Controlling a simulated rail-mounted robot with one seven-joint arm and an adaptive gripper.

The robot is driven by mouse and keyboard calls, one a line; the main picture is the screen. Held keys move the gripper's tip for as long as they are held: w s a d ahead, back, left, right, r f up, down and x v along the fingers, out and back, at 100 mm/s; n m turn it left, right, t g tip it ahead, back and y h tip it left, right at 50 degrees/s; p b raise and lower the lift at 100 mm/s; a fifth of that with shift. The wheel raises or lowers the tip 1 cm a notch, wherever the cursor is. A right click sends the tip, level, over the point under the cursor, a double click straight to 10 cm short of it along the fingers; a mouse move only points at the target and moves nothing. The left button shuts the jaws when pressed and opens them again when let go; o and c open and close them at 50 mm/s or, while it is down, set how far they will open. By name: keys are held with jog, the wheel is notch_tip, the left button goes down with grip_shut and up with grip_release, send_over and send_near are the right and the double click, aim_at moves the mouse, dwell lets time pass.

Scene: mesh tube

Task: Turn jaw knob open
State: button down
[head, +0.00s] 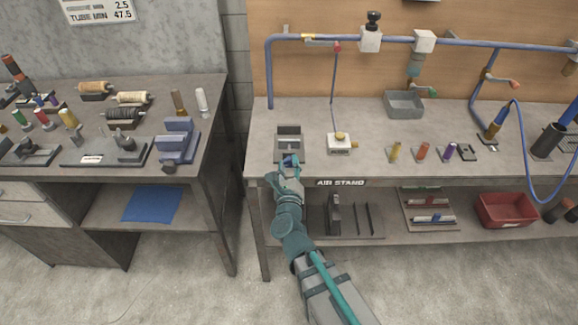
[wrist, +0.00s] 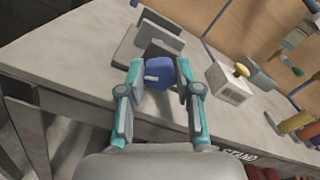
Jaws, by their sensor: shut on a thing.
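A grey jaw fixture (head: 289,131) sits at the front left of the air stand bench; it also shows in the wrist view (wrist: 124,50), with upright grey plates on its base. A blue faceted knob (wrist: 159,73) is on its near side, facing my arm. My gripper (head: 290,163) is at the bench's front edge. In the wrist view my gripper (wrist: 160,82) has one finger on each side of the blue knob and is shut on it. The fingers hide the knob's sides, and its joint with the fixture is not clear.
A small white block with a yellow knob (head: 340,140) stands to the right of the fixture. Colored cylinders (head: 422,151) and a grey tray (head: 404,103) are farther right. A blue pipe (head: 330,38) runs above. The bench top left of the fixture is clear.

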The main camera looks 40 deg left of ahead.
jog(key=shift+n, duration=0.6)
jog(key=c, duration=0.8)
grip_release()
jog(key=shift+m, duration=0.3)
